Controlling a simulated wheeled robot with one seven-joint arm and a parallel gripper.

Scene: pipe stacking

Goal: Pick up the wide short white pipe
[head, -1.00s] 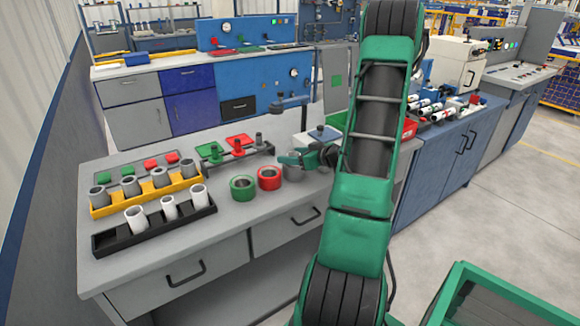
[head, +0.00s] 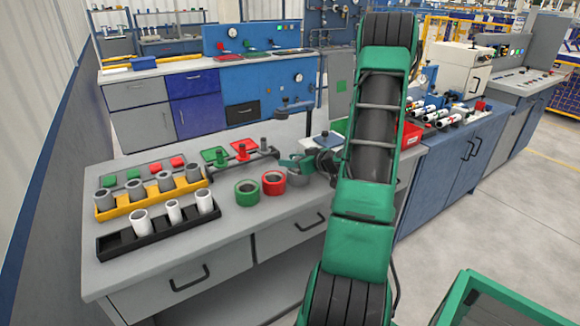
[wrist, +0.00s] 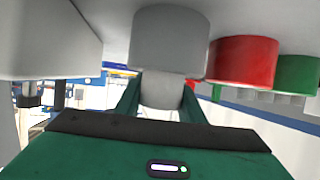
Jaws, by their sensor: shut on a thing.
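Three white pipes stand upright in a black tray (head: 150,240) at the bench's front left. The leftmost (head: 139,223) looks wide and short, the middle one (head: 173,212) is narrower, and the right one (head: 205,200) is taller. My gripper (head: 303,165) is well to their right, at a grey cylinder (head: 297,178). In the wrist view, which is upside down, my gripper (wrist: 160,105) is shut on a pale grey pipe (wrist: 160,92) against the open top of the grey cylinder (wrist: 170,42). I cannot tell how far the pipe is inside it.
A red cylinder (head: 273,183) and a green cylinder (head: 247,193) stand left of the grey one. A yellow tray (head: 150,202) with several grey pipes lies behind the black tray. Red and green pieces stand farther back. The bench front is clear.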

